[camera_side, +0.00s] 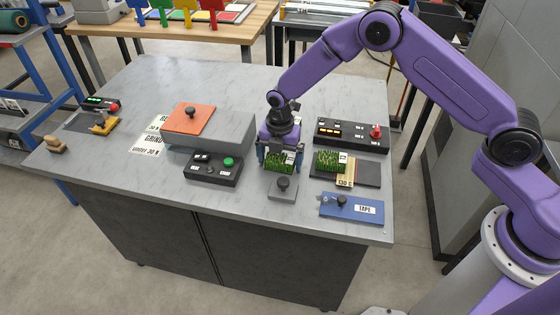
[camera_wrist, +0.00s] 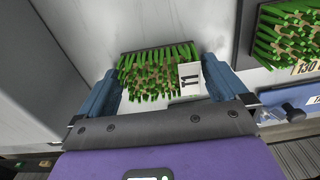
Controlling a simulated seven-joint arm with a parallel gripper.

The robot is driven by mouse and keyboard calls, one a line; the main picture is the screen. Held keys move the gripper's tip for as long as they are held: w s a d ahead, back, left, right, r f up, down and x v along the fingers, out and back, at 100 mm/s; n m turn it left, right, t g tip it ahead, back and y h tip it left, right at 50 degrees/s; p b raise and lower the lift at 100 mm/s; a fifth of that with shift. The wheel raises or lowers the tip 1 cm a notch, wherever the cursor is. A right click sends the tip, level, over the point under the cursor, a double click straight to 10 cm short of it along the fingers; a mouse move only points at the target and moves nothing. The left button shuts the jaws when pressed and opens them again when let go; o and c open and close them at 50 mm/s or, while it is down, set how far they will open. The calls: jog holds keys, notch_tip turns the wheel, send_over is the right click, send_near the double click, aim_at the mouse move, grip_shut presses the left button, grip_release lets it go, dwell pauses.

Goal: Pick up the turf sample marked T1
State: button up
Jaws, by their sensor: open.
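A green turf sample (camera_side: 276,164) with a white tag sits between the fingers of my gripper (camera_side: 280,167), low over the grey table. In the wrist view the same turf sample (camera_wrist: 155,77) lies between the blue fingers of my gripper (camera_wrist: 161,74), and its tag (camera_wrist: 190,78) appears to read T1. The gripper is open, with one finger at each side of the turf. Whether the fingers touch it, I cannot tell. A second tagged turf sample (camera_side: 328,161) is to the right on a dark plate; it also shows at the wrist view's right edge (camera_wrist: 289,35).
A grey block with a black knob (camera_side: 283,187) stands just in front of the gripper. A box with a green button (camera_side: 214,168) and a larger grey block with an orange top (camera_side: 188,118) are to the left. A blue TAPE plate (camera_side: 352,208) and a black control box (camera_side: 350,133) are to the right.

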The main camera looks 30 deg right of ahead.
jog(key=c, duration=0.8)
jog(key=shift+r, duration=0.2)
